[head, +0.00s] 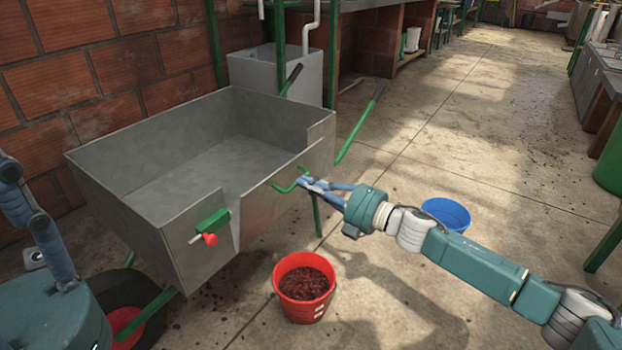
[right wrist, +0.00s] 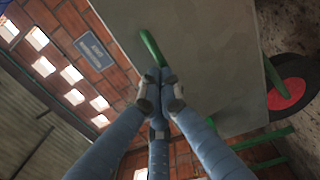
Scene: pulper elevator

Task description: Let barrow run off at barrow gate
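The barrow (head: 105,180) is a large grey metal box on green legs, with a bare grey inside. Its near wall has a notch beside a grey gate plate (head: 257,205) carrying a bent green handle (head: 283,187). Left of the notch sits a green latch block with a red knob (head: 209,239). My right gripper (head: 307,184) is at the handle; in the right wrist view its fingers come together on the green bar (right wrist: 150,45). The fingertips hide part of the bar. My left gripper (head: 12,180) is cut off by the left edge, away from the barrow.
A red bucket (head: 304,286) of dark red pulp stands on the floor below the near wall. A blue basin (head: 446,213) sits behind my right arm. A brick wall (head: 110,60) runs behind the barrow. Open concrete floor lies to the right.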

